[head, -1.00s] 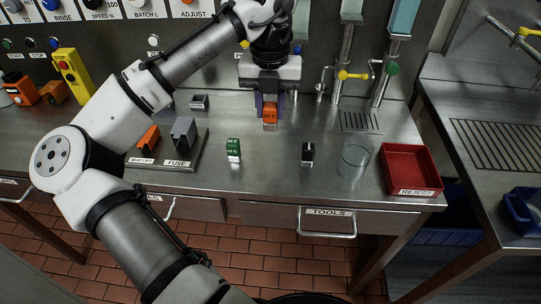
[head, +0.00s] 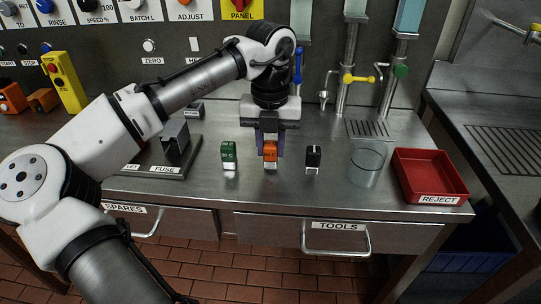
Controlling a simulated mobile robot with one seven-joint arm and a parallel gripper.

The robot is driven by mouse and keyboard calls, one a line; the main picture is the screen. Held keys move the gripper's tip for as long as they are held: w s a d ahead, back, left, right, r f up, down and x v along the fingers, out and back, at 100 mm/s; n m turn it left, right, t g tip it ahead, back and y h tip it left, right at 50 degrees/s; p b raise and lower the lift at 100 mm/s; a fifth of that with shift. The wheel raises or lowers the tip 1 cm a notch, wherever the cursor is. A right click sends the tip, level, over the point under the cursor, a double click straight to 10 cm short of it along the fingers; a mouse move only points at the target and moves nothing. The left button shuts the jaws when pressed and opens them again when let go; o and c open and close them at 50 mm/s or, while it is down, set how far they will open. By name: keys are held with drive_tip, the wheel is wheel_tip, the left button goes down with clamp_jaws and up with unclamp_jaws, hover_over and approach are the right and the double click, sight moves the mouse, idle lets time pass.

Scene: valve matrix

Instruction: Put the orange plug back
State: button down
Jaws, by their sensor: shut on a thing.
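The orange plug (head: 270,152) is upright between the fingers of my gripper (head: 270,140), which points straight down and is shut on it. It stands between a green plug (head: 229,155) on the left and a black plug (head: 313,158) on the right, at about the same height in the picture. I cannot tell whether its base touches the steel counter. A grey holder labelled FUSE (head: 177,150) is on the left. My arm hides part of the area to the left of that holder.
Taps and tubes (head: 345,75) rise behind. The counter (head: 290,190) is clear in front of the plugs. Drawers labelled SPARES and TOOLS are below.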

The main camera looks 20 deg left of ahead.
sight(270, 144)
drive_tip(key=shift+f, duration=0.4)
drive_tip(key=c, duration=1.1)
unclamp_jaws()
wheel_tip(270, 144, up, 12)
drive_tip(key=shift+r+p, duration=0.15)
drive_tip(key=shift+p, duration=0.4)
